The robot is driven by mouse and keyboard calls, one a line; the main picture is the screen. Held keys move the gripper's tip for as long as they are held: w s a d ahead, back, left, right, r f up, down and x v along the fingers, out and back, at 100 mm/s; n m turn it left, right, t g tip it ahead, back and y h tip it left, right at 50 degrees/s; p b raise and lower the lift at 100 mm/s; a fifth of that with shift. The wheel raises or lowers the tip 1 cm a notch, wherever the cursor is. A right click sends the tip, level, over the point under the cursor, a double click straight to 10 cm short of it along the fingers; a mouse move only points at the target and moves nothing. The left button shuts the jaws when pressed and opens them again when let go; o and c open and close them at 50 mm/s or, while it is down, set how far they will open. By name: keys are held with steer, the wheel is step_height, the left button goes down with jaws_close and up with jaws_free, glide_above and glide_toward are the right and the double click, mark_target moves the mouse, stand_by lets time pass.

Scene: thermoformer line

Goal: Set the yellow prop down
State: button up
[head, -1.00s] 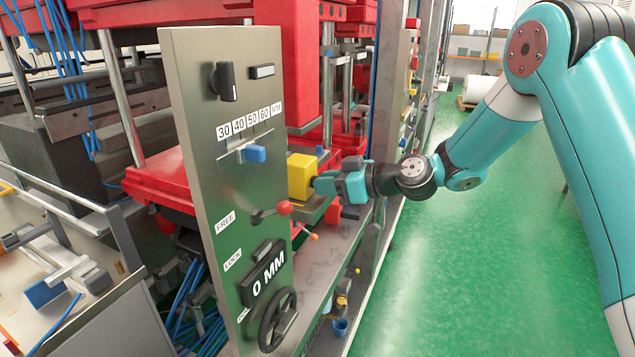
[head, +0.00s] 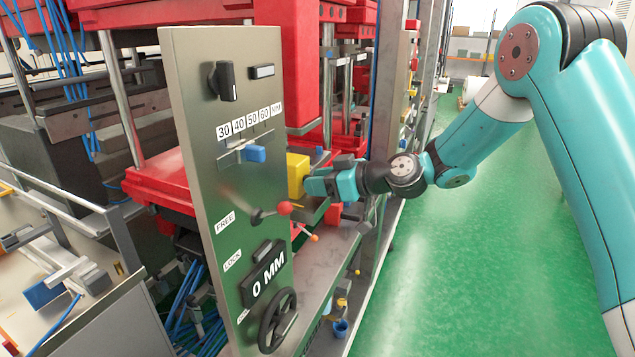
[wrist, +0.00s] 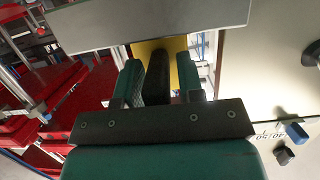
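The yellow prop (head: 297,174) is a block, partly hidden behind the upright grey control panel (head: 195,140) in the head view. My gripper (head: 313,186) reaches in from the right and is shut on the prop by what looks like a dark handle. In the wrist view the prop (wrist: 142,50) shows as a yellow face beyond the fingers, with the dark handle (wrist: 158,78) between them. A grey plate edge (wrist: 150,20) covers the prop's far side there. I cannot see the prop's underside or whether it touches anything.
A red-knobbed lever (head: 284,208) sticks out from the panel just below my gripper. A blue slider knob (head: 256,153) and a handwheel (head: 278,320) are on the panel. Red press parts (head: 160,180) stand behind it. The green floor (head: 480,250) at right is clear.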

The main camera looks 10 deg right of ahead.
steer(key=shift+o, duration=0.8)
steer(key=shift+f, duration=0.15)
steer(key=shift+s+d, duration=0.15)
steer(key=shift+d, duration=0.1)
steer(key=b+v, duration=0.7)
steer(key=v, duration=1)
steer(key=shift+a, duration=0.25)
